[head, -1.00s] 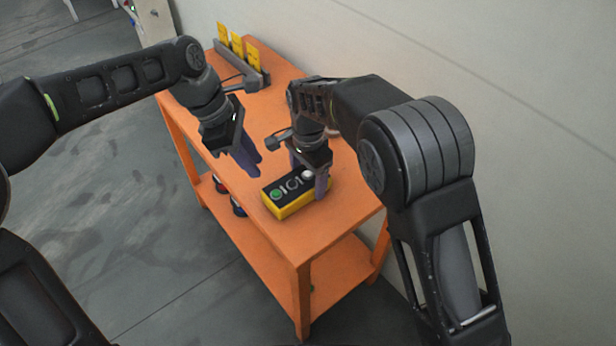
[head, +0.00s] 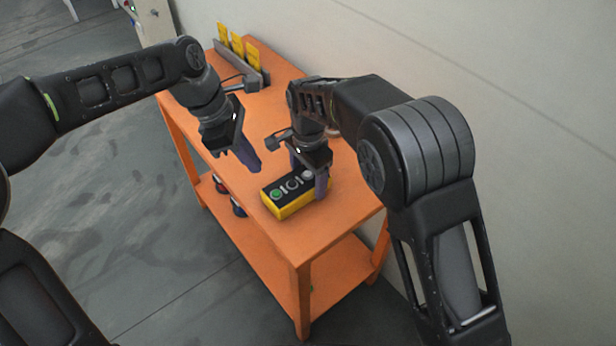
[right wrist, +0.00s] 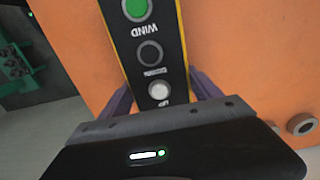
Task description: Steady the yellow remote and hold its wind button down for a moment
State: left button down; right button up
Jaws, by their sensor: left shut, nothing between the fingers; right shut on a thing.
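The yellow remote (head: 291,209) lies on the orange table with a black top face. Its green button (head: 277,195) is at the left end; in the right wrist view that button (right wrist: 135,8) has an upside-down WIND label beside it. A dark button and a pale button follow along the face. My right gripper (head: 310,180) is shut across the remote's pale-button end, one purple finger on each side; its fingers flank the remote in the wrist view too. My left gripper (head: 254,168) is shut and empty, up and left of the green button, apart from the remote.
The orange table (head: 300,239) has bare top around the remote and a lower shelf with dark items. A rack with yellow cards (head: 237,45) stands at its far end. The pale wall (head: 420,50) runs along the right.

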dwell(0.8)
pick_arm(q)
jog(key=shift+s+d+r+n+t+h, duration=0.1)
jog(key=shift+d+r+n+t+h, duration=0.55)
jog(key=shift+n, duration=1.55)
jog(key=shift+w+d+r+n+t+h, duration=0.1)
jog(key=shift+d+n+t+h, duration=0.25)
jog(key=shift+n+h, duration=1.25)
jog(key=shift+s+d+r+n+t+h, duration=0.15)
jog(key=shift+d+r+n+t, duration=0.25)
jog(key=shift+n, duration=2.4)
jog(key=shift+d+f, duration=0.1)
jog(key=shift+f, duration=0.15)
send_over(272, 197)
jog(key=shift+f, duration=4.3)
jog(key=shift+f, duration=0.15)
jog(key=shift+f, duration=0.3)
